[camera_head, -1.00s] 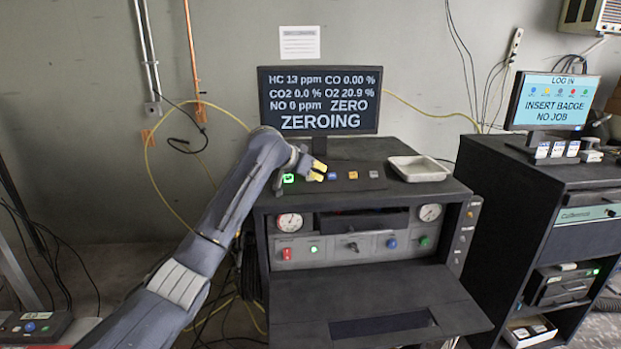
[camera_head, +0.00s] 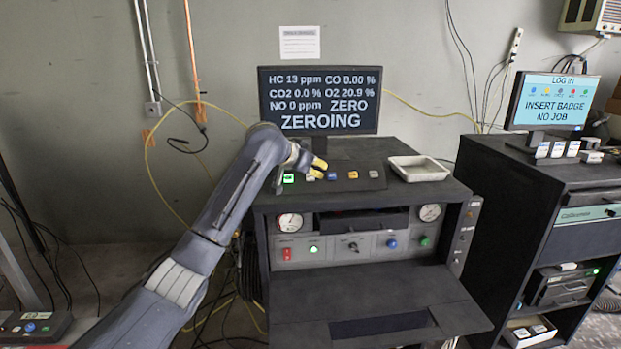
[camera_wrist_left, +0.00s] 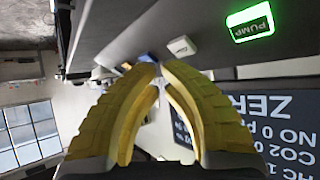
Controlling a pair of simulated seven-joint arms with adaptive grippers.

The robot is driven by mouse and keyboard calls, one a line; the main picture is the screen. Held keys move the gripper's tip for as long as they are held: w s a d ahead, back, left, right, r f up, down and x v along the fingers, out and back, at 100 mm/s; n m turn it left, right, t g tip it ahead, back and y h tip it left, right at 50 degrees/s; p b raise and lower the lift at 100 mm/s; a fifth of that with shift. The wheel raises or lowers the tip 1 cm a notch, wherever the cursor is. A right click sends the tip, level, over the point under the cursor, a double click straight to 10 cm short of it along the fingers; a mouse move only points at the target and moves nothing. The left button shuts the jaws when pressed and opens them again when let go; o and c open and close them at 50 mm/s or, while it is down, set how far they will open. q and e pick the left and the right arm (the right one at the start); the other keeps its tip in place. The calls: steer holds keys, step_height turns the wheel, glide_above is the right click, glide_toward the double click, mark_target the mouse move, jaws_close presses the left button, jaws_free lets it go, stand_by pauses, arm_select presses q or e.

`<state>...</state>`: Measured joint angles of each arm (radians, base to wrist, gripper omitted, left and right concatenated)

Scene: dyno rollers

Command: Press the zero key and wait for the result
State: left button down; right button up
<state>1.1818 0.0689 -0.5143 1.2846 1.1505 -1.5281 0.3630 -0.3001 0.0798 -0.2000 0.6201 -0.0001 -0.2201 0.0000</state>
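The analyser's screen (camera_head: 319,100) reads gas values, "ZERO" and "ZEROING". Below it is a row of keys on the cabinet top. The lit green key (camera_head: 288,178) is at the left end and reads "PUMP" in the left wrist view (camera_wrist_left: 250,23). Beside it is a pale key (camera_wrist_left: 181,46), its label too small to read; a blue key (camera_head: 332,177) follows. My left gripper (camera_head: 319,168) is above the keys near the pale one, apparently not touching it. Its yellow fingers (camera_wrist_left: 159,70) have their tips together and hold nothing. My right gripper is out of view.
A metal tray (camera_head: 419,168) sits right of the keys. Orange (camera_head: 353,174) and grey (camera_head: 374,174) keys stand between. A second cabinet at right carries a login screen (camera_head: 553,101) reading "INSERT BADGE NO JOB". Gauges and buttons are on the cabinet front.

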arm_select(q)
steer(key=shift+s+d+r, duration=0.2)
steer(key=shift+s+r, duration=1.4)
steer(key=shift+r, duration=0.3)
